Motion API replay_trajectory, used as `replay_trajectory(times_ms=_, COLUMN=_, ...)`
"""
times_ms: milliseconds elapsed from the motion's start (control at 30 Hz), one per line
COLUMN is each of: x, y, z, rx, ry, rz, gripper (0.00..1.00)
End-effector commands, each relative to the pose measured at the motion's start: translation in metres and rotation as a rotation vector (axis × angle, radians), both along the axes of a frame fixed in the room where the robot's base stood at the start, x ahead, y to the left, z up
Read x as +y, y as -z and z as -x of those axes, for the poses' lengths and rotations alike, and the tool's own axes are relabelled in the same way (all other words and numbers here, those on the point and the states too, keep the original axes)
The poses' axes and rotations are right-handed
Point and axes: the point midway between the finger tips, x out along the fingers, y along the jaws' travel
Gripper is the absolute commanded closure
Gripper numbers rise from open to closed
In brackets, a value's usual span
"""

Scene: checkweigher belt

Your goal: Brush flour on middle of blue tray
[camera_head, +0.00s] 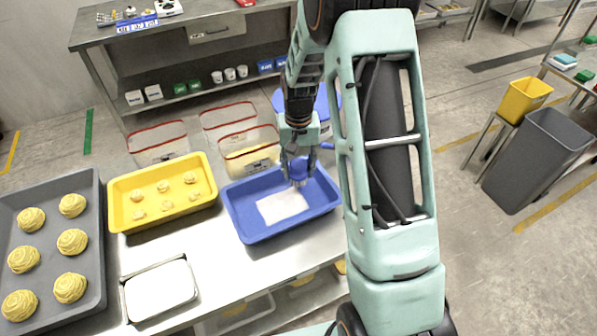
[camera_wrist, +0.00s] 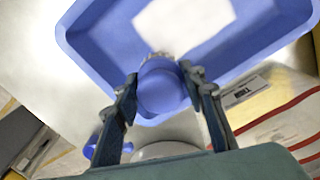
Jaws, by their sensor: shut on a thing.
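The blue tray (camera_head: 237,222) lies on the metal table, with a white rectangular patch (camera_head: 282,206) that looks like flour on the middle of its floor. My gripper (camera_head: 299,160) is over the back right part of the tray, shut on a blue-handled brush (camera_head: 299,172). In the wrist view, the round blue brush (camera_wrist: 162,90) sits between my two fingers, its pale bristles toward the white patch (camera_wrist: 185,22). Whether the bristles touch the tray floor (camera_wrist: 92,28) cannot be told.
A yellow tray (camera_head: 117,213) with several small dough pieces is left of the blue tray. A grey tray (camera_head: 97,215) with yellow dough swirls and a small metal tray (camera_head: 160,288) are farther left. Clear bins (camera_head: 250,148) and a blue-lidded tub (camera_head: 325,103) stand behind.

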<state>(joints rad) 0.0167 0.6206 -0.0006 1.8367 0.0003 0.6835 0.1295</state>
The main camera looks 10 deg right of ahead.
Motion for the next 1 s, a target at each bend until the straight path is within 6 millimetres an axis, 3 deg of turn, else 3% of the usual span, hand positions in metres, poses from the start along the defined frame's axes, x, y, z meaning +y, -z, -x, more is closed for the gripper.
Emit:
replay_trajectory(times_ms=400, x=-0.002, y=-0.038, z=-0.002, rx=-0.001, ry=0.000, rz=0.000, gripper=0.85)
replay_trajectory(times_ms=1000, x=-0.002, y=-0.040, z=-0.001, rx=0.000, ry=0.000, rz=0.000, gripper=0.85)
